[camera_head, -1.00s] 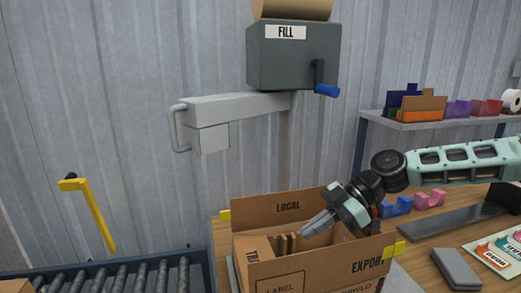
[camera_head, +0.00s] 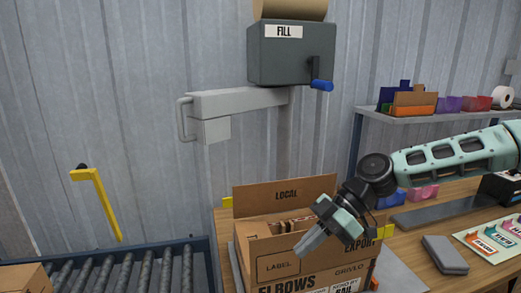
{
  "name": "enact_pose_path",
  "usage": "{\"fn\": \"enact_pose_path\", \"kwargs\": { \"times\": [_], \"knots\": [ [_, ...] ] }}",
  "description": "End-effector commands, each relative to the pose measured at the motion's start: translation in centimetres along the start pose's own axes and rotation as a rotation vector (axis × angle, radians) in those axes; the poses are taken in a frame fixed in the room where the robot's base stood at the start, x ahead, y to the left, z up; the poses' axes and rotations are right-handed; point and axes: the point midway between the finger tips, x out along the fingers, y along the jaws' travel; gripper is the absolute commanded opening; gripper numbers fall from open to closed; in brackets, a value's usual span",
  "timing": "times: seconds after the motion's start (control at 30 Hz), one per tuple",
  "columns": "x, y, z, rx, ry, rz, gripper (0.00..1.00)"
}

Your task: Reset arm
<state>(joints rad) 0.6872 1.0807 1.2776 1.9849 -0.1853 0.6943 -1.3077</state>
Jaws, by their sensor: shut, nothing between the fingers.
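My gripper (camera_head: 311,241) is shut and empty. It hangs in front of the open cardboard box, pointing down and to the left, and hides part of the box's front and right side. The cardboard box (camera_head: 274,247) stands on the wooden table with its flaps up, marked LOCAL, LABEL and EXPORT. Brown cardboard pieces (camera_head: 290,224) show inside it. My arm comes in from the right, above the table.
A roller conveyor (camera_head: 125,277) lies at the lower left beside a yellow lever (camera_head: 98,200). The grey FILL machine (camera_head: 290,54) and its pale arm (camera_head: 235,102) are above the box. A grey block (camera_head: 444,255) and colored cards (camera_head: 490,241) lie at the right.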

Motion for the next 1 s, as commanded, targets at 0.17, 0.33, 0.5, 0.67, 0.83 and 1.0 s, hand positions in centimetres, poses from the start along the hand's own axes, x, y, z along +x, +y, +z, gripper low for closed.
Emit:
{"fn": "enact_pose_path", "kwargs": {
  "times": [0.17, 0.33, 0.5, 0.67, 0.83, 1.0],
  "knots": [
    [2.9, -2.2, 0.6, 0.07, -0.102, -0.058, 0.0],
    [5.8, -5.2, 1.7, 0.177, -0.247, -0.103, 0.0],
    [8.5, -9.6, 3.7, 0.348, -0.474, -0.091, 0.0],
    [9.1, -13.4, 5.3, 0.529, -0.665, 0.025, 0.0],
    [8.4, -16.9, 6.1, 0.713, -0.768, 0.226, 0.0],
    [7.4, -19.8, 6.1, 0.88, -0.753, 0.429, 0.0]
  ]
}}
